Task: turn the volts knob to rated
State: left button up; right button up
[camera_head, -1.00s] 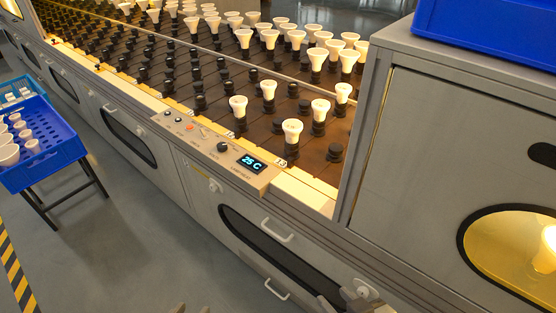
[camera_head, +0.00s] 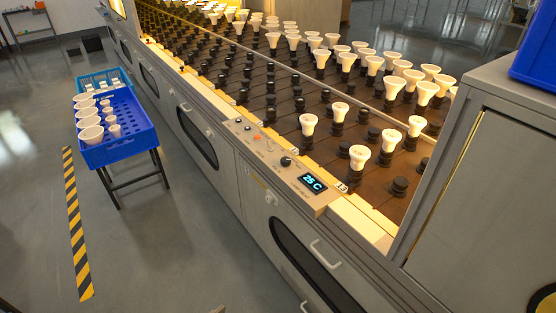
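The control panel (camera_head: 270,165) lies on the front ledge of the burn-in rack, near the middle of the camera_head view. The volts knob (camera_head: 286,161) appears to be the black round knob on it, left of the lit display (camera_head: 313,183), which reads "25 C". The knob's pointer setting and printed marks are too small to read. No gripper is at the panel. A small grey tip (camera_head: 218,309) at the bottom edge may be part of my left gripper; its fingers cannot be made out. My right gripper is not in view.
Drawer handles (camera_head: 325,254) stick out of the cabinet front below. The floor between stand and rack is clear.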

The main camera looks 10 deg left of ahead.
aim_at(285, 161)
jog(key=k, duration=0.65)
jog(key=u, duration=0.85)
jog(key=i, duration=1.55)
jog(key=z, duration=0.1)
